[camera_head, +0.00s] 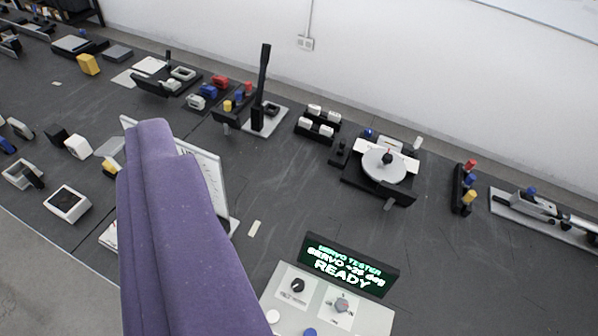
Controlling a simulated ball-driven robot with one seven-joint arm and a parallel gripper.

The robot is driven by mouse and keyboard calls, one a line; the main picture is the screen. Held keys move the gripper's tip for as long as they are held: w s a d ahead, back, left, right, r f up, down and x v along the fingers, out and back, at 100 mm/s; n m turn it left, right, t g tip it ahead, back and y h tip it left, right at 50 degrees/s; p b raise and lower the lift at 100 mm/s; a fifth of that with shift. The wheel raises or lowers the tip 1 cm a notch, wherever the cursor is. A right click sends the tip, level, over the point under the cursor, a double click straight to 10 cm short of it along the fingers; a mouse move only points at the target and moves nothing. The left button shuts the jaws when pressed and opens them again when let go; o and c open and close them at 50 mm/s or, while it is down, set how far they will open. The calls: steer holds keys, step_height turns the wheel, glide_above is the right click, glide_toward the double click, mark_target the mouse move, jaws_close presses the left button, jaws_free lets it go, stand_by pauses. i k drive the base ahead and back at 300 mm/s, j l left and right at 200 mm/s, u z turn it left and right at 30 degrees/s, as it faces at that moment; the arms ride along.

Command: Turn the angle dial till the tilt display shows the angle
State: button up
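A servo tester panel (276,309) stands at the bottom centre, cut off by the frame's lower edge. Its black display (348,267) shows green text that seems to read "SERVO TESTER, SERVO +35 deg, READY". A black knob (297,285) and a grey knob (342,305) sit below it; their labels are too small to read. A white disc (377,169) with a black centre knob stands farther back. I cannot tell which of these is the angle dial, and no display labelled tilt is readable. A purple part of my arm covers the left centre; my gripper's fingertips are not visible.
A white-framed panel (213,170) is partly hidden behind my purple arm part. A tall black lever (262,85) stands on a plate at the back. A rack with coloured caps (464,187) and a rail device (535,207) stand right.

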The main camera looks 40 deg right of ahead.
mark_target(341, 305)
steer(key=k+z, duration=0.35)
steer(key=k+l+z, duration=0.15)
steer(key=k+z, duration=0.2)
steer(key=k, duration=0.1)
